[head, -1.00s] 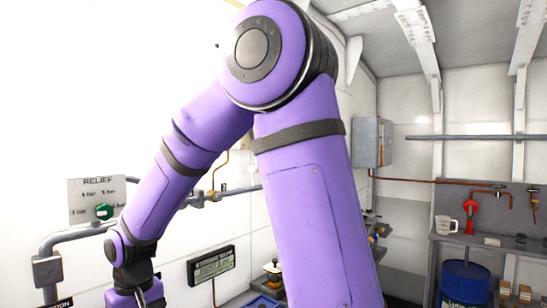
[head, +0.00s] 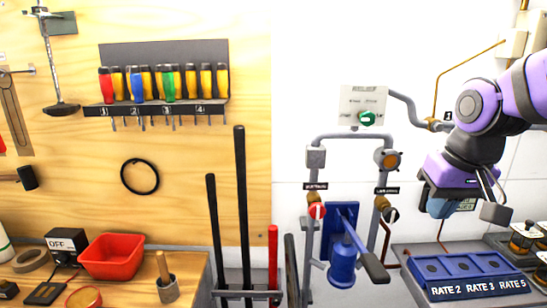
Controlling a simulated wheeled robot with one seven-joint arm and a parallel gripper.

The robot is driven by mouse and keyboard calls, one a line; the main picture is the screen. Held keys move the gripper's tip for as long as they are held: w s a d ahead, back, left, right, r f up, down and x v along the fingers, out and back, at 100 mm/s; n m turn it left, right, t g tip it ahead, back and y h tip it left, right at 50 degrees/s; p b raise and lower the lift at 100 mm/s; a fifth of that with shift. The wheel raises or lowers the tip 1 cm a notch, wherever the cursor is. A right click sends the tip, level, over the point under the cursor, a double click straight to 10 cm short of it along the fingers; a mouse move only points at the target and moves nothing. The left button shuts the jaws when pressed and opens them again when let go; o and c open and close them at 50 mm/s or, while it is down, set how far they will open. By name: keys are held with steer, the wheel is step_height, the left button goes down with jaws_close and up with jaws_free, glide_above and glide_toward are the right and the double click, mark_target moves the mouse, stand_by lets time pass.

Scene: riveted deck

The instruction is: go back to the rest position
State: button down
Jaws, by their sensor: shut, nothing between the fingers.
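My gripper (head: 494,211) hangs from my bent purple arm (head: 487,110) at the right of the head view. It is shut and empty, in the air in front of the white wall. It hangs above a blue tray (head: 470,268) labelled RATE 2, RATE 3 and RATE 5. I see no contact between the gripper and the tray. The upper part of my arm is cut off by the right edge.
Grey pipes with valves and a blue hand pump (head: 343,262) stand left of my gripper. A relief panel (head: 363,105) with a green knob is on the wall. Glass jars (head: 525,238) stand at far right. A workbench with a red bin (head: 110,256) is at left.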

steer(key=s+d+r+t, duration=0.2)
steer(key=s+r, duration=0.2)
steer(key=s, duration=0.6)
steer(key=shift+s+d, duration=0.15)
steer(key=shift+s, duration=0.25)
stand_by(0.6)
